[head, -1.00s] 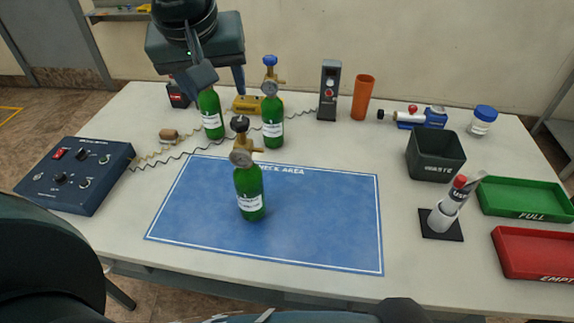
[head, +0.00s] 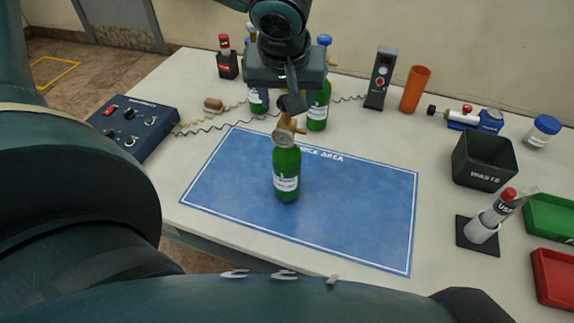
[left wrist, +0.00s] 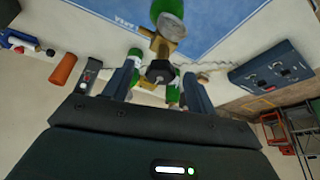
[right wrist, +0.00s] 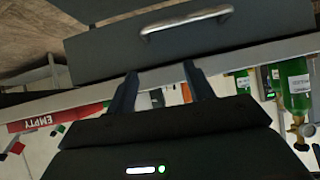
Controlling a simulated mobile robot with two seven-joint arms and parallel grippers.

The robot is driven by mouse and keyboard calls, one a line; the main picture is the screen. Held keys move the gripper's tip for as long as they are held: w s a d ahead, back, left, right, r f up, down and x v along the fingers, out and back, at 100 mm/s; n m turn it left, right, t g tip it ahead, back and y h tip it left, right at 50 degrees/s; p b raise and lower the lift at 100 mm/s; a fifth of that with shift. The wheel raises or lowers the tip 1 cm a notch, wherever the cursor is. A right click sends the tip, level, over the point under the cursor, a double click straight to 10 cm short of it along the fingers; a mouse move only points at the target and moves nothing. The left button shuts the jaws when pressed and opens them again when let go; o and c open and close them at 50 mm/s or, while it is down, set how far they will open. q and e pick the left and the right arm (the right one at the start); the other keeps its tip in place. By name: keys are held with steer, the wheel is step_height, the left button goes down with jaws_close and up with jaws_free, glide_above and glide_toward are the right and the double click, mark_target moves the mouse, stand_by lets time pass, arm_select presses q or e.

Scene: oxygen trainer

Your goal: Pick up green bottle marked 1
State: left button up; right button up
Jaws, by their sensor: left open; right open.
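A green bottle (head: 287,180) with a white label, gauge and brass valve stands upright on the blue check-area mat (head: 360,215). Two more green bottles stand behind it, one partly hidden behind my left gripper (head: 258,100) and one to the right (head: 319,108). The label numbers are too small to read. My left gripper (head: 291,98) is open, just above the mat bottle's valve. In the left wrist view the valve's black knob (left wrist: 160,72) shows between its open fingers. My right gripper (right wrist: 160,72) is open and empty, seen only in the right wrist view.
A blue control box (head: 135,125) is at the left. A grey device (head: 380,78), orange cup (head: 414,90), waste bin (head: 485,160), spray holder (head: 480,232), green tray (head: 550,215) and red tray (head: 553,275) are to the right. A metal handle (right wrist: 187,20) shows in the right wrist view.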

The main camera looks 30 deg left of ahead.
arm_select(q)
steer(key=x, duration=0.2)
steer(key=shift+w+a+f, duration=0.1)
steer(key=shift+w+f, duration=0.05)
steer(key=shift+f, duration=0.1)
steer(key=shift+c, duration=0.5)
jaws_close()
steer(key=shift+r, duration=0.1)
stand_by(0.6)
